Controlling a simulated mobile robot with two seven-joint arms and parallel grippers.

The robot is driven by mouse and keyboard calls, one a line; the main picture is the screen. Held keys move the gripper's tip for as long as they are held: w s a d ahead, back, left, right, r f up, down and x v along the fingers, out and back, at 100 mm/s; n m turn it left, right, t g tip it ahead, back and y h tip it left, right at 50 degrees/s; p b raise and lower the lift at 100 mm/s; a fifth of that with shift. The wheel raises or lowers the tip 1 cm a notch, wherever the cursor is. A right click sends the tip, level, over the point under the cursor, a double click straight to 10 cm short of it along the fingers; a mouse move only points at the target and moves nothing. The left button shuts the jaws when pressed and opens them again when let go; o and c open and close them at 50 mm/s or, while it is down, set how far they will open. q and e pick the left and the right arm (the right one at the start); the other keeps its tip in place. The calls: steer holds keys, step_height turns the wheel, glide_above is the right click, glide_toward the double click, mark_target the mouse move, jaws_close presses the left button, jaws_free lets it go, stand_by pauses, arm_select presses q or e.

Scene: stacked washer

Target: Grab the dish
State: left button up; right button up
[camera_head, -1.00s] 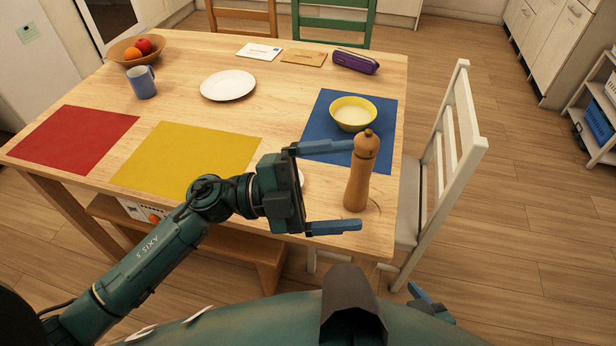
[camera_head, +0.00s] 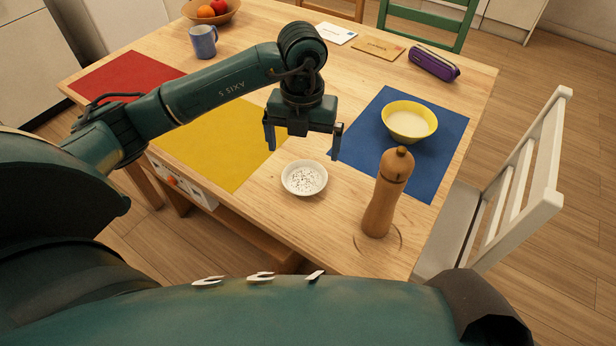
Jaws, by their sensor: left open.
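A small white dish (camera_head: 304,178) with dark specks in it sits on the wooden table, near its front edge. My left gripper (camera_head: 303,146) is open and empty, pointing down, with its two fingers spread to left and right. In the picture it is just behind and above the dish; I cannot tell the exact height. The white plate seen earlier is hidden behind my left arm. My right gripper is not in view.
A wooden pepper mill (camera_head: 387,192) stands upright right of the dish. A yellow bowl (camera_head: 409,121) is on the blue mat (camera_head: 437,167). A yellow mat (camera_head: 222,148) lies left. A blue mug (camera_head: 203,41), a fruit bowl (camera_head: 212,12) and a purple case (camera_head: 434,64) are farther back.

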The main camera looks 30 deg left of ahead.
mark_target(305, 180)
arm_select(q)
step_height(305, 180, down, 4)
steer(key=shift+r, duration=0.1)
steer(key=shift+w+f, duration=0.15)
steer(key=shift+f, duration=1.25)
steer(key=shift+w+f, duration=0.15)
steer(key=shift+f, duration=1.25)
steer(key=c, duration=0.9)
